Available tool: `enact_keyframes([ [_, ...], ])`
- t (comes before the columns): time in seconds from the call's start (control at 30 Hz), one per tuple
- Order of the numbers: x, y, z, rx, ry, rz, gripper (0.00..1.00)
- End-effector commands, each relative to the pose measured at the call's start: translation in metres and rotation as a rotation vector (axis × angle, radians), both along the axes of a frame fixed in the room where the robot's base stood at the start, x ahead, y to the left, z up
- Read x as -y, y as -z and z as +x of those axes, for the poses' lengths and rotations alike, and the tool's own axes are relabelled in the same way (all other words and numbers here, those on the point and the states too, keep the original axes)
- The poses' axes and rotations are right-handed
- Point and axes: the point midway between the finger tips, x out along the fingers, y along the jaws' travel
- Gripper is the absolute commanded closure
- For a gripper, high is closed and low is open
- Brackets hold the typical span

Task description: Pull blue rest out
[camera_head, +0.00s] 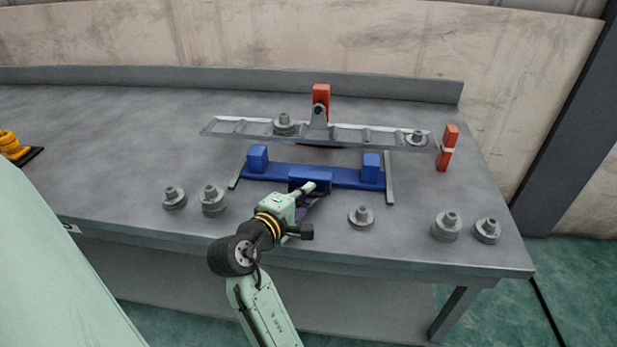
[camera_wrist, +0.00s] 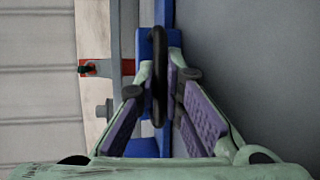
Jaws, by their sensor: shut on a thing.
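The blue rest (camera_head: 340,176) is a long bar lying on the table between two grey rails, with an upright block near each end and a block at its front middle. It also shows in the wrist view (camera_wrist: 148,45), where a dark curved handle (camera_wrist: 159,75) stands out from it. My gripper (camera_head: 316,194) is at the front middle of the rest. In the wrist view its purple-padded fingers (camera_wrist: 160,72) are closed around the dark handle. In the head view the wrist hides part of the handle.
A grey slotted beam (camera_head: 345,136) sits behind the rest on a red post (camera_head: 321,94), bearing two grey weights. Several weights stand along the table front, one (camera_head: 361,216) just right of my gripper. A red post (camera_head: 447,148) stands right.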

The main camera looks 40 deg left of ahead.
Motion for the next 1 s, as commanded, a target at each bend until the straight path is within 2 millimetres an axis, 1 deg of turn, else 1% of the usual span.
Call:
enact_keyframes([
  [0.03,0.005,-0.004,-0.01,0.002,-0.004,0.001,1.0],
  [0.1,0.01,-0.003,-0.019,0.005,-0.003,0.001,1.0],
  [0.23,0.016,-0.003,-0.027,0.006,-0.003,0.002,1.0],
  [0.53,0.016,-0.003,-0.028,0.007,-0.003,0.003,1.0],
  [0.57,0.016,-0.003,-0.028,0.007,-0.003,0.003,0.9],
  [0.7,0.016,-0.003,-0.028,0.006,-0.002,0.003,0.82],
  [1.0,0.017,-0.003,-0.029,0.006,-0.002,0.004,0.82],
])
